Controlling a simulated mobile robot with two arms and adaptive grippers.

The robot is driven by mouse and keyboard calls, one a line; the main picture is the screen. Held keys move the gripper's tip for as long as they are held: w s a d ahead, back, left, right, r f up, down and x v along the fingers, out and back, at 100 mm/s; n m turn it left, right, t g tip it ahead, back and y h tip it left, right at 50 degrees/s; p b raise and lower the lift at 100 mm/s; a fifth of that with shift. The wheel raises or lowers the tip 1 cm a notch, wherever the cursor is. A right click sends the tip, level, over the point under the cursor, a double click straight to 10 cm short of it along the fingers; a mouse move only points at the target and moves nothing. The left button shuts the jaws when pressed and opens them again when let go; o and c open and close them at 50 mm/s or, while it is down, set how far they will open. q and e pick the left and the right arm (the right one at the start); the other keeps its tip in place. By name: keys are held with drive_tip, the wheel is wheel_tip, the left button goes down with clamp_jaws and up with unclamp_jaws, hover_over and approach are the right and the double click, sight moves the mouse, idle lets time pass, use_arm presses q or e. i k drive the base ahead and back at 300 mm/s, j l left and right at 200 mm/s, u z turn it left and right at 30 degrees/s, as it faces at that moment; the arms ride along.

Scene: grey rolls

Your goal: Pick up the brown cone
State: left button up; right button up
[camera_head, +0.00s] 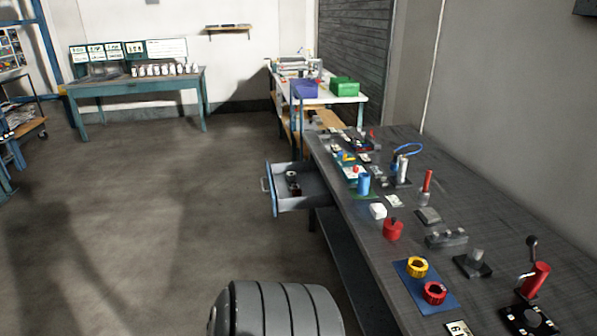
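I cannot pick out a brown cone for certain. The open drawer (300,203) sticks out to the left from the long dark workbench (375,230). In it lie small dark items (294,184), one brownish, too small for me to tell their shape. Neither of my grippers shows in this view.
A green-blue table (130,88) stands at the back left.

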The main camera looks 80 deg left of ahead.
sight(297, 195)
drive_tip(key=u, duration=2.6)
drive_tip(key=i+j+z, duration=0.15)
drive_tip(key=i, duration=0.4)
